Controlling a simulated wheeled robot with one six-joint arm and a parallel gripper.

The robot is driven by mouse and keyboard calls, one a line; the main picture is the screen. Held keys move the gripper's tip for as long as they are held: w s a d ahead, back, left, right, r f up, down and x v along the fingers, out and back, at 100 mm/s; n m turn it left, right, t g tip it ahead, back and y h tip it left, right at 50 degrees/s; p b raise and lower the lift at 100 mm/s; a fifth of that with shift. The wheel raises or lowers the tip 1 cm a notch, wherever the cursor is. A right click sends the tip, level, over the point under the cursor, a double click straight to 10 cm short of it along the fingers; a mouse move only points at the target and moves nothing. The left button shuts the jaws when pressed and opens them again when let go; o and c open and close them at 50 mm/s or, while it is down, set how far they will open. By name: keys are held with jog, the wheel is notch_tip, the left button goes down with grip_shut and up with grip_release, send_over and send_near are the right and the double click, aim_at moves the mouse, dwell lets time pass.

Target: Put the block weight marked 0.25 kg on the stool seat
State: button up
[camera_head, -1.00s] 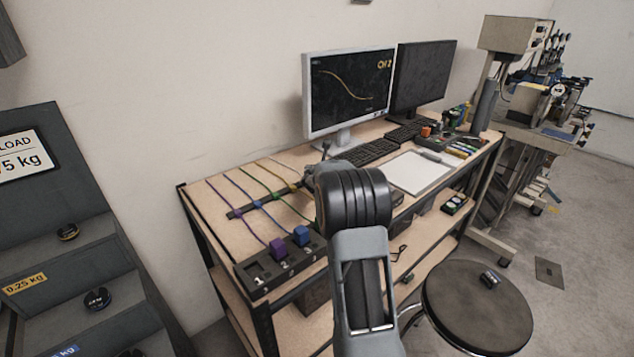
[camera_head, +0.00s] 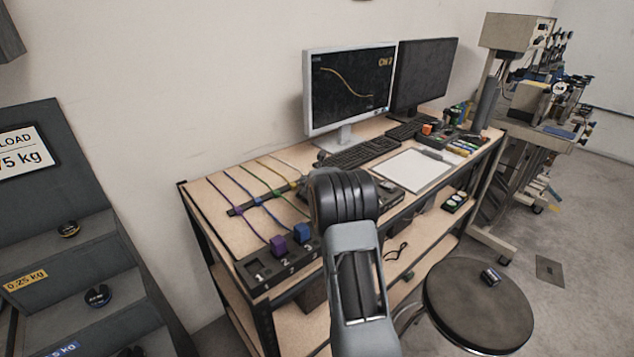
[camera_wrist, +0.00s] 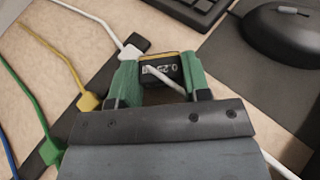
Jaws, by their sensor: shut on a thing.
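A small black block weight (camera_wrist: 158,71) with a yellow edge and a light label, which seems to read 0.25, sits between the green fingers of my gripper (camera_wrist: 161,77) in the wrist view. The gripper is shut on it, over the workbench. In the head view my own arm hides the gripper and block. The round dark stool seat (camera_head: 470,317) stands at the lower right, in front of the workbench. A small dark block-like object (camera_head: 490,277) lies on the seat's far part; its marking is unreadable.
The workbench (camera_head: 222,199) carries cables, a numbered socket block (camera_head: 262,272), a keyboard (camera_head: 362,152), two monitors and a white clipboard (camera_head: 411,171). A mouse (camera_wrist: 287,38) lies beside the gripper in the wrist view. A stepped rack (camera_head: 60,256) with round weights stands left. Most of the stool seat is bare.

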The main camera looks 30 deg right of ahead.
jog(key=o, duration=1.1)
jog(key=shift+f, duration=0.1)
